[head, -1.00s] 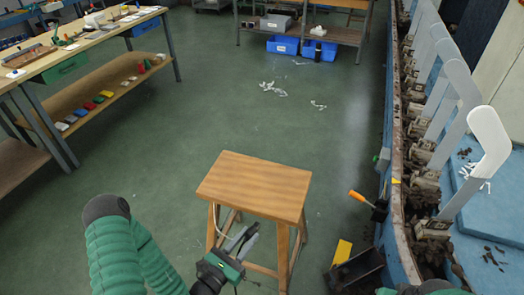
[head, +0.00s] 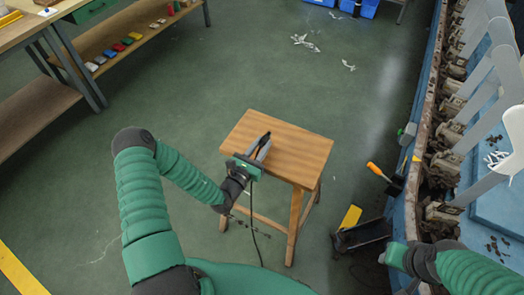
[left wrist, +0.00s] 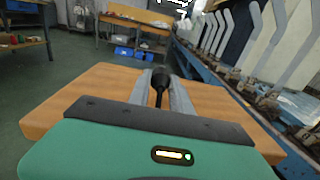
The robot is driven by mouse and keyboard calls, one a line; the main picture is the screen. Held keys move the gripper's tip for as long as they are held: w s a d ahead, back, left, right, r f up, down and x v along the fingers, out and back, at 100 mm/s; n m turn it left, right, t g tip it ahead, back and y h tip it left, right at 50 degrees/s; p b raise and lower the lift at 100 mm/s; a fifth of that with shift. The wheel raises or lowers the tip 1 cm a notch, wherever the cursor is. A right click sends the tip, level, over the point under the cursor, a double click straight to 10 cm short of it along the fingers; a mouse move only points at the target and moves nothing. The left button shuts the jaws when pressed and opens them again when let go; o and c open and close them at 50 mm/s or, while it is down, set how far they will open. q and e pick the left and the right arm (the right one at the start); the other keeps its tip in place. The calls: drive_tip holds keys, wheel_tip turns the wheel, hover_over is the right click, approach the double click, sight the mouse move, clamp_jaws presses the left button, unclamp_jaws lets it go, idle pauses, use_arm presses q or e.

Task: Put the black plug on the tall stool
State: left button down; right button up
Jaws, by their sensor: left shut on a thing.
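The tall stool (head: 300,150) has a light wooden seat and stands in the middle of the head view; its seat also fills much of the left wrist view (left wrist: 75,98). My left gripper (head: 263,145) is over the left part of the seat. In the left wrist view its grey fingers (left wrist: 165,92) are shut on the black plug (left wrist: 160,76), whose dark cable runs back toward the palm. I cannot tell whether the plug touches the seat. A thin black cable (head: 255,220) hangs below the gripper. My right arm is at the lower right; its fingertips do not show.
A machine with a row of pale sock boards (head: 490,85) runs along the right. An orange-handled tool (head: 377,170) and a black bin (head: 362,236) lie between it and the stool. A workbench shelf (head: 105,45) stands upper left. The floor behind the stool is mostly clear.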

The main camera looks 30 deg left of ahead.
use_arm(q)
wheel_tip(320, 180, down, 4)
drive_tip(key=shift+w+r+b, duration=0.15)
drive_tip(key=shift+r+b, duration=0.05)
drive_tip(key=shift+b, duration=0.4)
drive_tip(key=shift+r, duration=0.1)
drive_tip(key=shift+f, duration=0.35)
